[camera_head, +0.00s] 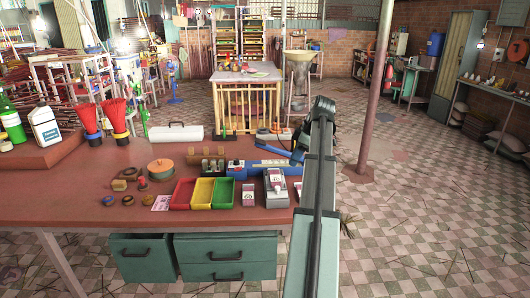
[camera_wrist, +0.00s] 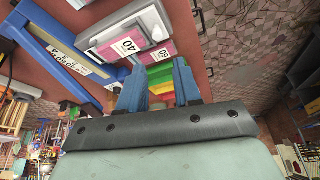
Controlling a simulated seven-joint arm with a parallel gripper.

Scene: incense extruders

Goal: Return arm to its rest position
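My gripper (camera_wrist: 160,80) shows in the wrist view with its two blue fingers apart and nothing held between them. The red, yellow and green bins show beyond the gap, in a tilted view. In the head view my arm reaches forward from the bottom, over the right end of the red-brown table (camera_head: 130,222). The gripper end is far from the camera and mostly hidden by the arm, so its fingers are not clear there.
On the table are a red bin (camera_head: 182,194), yellow bin (camera_head: 203,194), green bin (camera_head: 223,193), pink-labelled boxes (camera_head: 248,195) (camera_wrist: 125,40) and a blue device (camera_head: 236,166). A pole (camera_head: 376,90) stands right of my arm. Tiled floor (camera_head: 430,220) lies open at right.

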